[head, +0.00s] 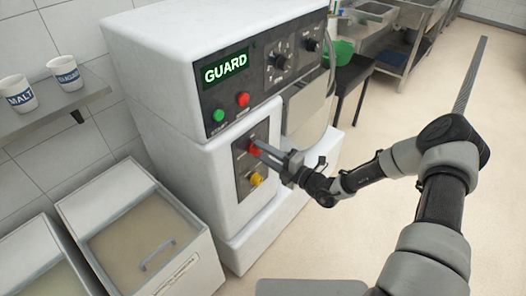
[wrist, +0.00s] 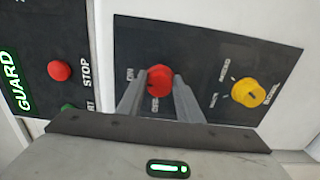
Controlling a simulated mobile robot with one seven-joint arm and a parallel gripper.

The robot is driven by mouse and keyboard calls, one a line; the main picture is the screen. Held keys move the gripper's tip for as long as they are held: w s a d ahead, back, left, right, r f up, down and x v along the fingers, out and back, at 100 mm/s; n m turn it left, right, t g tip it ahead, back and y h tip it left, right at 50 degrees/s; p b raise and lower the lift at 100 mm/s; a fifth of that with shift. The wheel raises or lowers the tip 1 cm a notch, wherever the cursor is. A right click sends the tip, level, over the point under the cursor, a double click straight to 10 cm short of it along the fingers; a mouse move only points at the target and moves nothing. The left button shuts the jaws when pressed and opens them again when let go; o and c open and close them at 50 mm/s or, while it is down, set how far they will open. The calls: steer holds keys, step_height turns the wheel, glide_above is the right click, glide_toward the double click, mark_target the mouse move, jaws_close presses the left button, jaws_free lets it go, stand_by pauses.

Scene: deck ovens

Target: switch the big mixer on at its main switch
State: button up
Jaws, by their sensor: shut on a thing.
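The big mixer (head: 165,75) is a white machine. Its display (head: 225,68) glows green and reads "GUARD". The red rotary knob (head: 253,149) sits on a dark plate low on the mixer's front, above a yellow knob (head: 256,179). In the wrist view the red knob (wrist: 159,79) is between my two fingers, with the yellow knob (wrist: 251,93) to the right. My gripper (wrist: 158,92) is shut on the red knob. The fingers hide part of its labels, and I cannot tell which position it points to.
A green button (head: 219,115) and a red stop button (head: 243,99) sit above the plate. A dial (head: 279,61) is at the upper right. Lidded bins (head: 190,262) stand at left below a shelf with cups (head: 15,96). The floor at right is clear.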

stand_by(0.3)
steer(key=o, duration=1)
steer(key=shift+d, duration=0.1)
steer(key=v, duration=1.7)
steer(key=shift+s+d, duration=0.1)
steer(key=shift+s, duration=0.05)
